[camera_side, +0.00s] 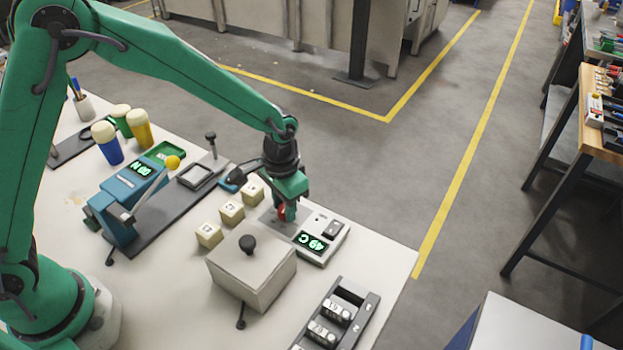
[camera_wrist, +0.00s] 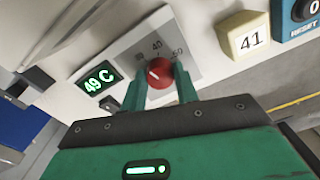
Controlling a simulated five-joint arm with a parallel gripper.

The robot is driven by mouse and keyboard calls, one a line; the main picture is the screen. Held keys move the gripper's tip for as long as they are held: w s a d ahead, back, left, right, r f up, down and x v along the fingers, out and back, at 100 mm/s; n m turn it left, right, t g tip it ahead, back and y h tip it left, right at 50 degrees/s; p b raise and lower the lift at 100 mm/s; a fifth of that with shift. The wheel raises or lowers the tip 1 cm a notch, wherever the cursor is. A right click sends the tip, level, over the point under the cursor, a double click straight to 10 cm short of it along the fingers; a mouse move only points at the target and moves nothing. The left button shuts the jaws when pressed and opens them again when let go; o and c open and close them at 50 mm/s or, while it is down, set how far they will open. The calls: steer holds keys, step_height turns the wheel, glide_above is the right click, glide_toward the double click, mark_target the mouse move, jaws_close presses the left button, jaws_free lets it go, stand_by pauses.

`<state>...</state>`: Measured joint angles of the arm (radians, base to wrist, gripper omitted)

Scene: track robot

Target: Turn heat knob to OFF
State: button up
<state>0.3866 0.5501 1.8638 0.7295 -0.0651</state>
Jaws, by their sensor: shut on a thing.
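The heat knob is a round red knob (camera_wrist: 159,72) with a white pointer line, on a light panel with marks around it, 40 and 50 among them. In the wrist view the pointer aims up and left, left of the 40 mark. My gripper (camera_wrist: 160,85) has its two green fingers shut on the knob, one on each side. In the side view my gripper (camera_side: 285,212) points down at the red knob (camera_side: 282,210), which its fingers partly hide. A green display (camera_wrist: 98,80) beside the knob reads 49 C; it also shows in the side view (camera_side: 311,243).
Several cream blocks (camera_side: 232,212) stand left of the knob panel. A grey box with a black knob (camera_side: 252,274) is in front. A black tray with labelled cylinders (camera_side: 336,313) lies near the front edge.

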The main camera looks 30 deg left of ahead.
steer(key=n, duration=0.6)
steer(key=shift+s+d, duration=0.1)
steer(key=shift+d, duration=0.1)
steer(key=n, duration=0.5)
steer(key=shift+n, duration=0.4)
steer(key=o, duration=1)
steer(key=shift+a, duration=0.1)
steer(key=shift+w+r, duration=0.15)
steer(key=shift+r, duration=1.8)
steer(key=shift+w+r, duration=0.1)
steer(key=shift+r, duration=1.8)
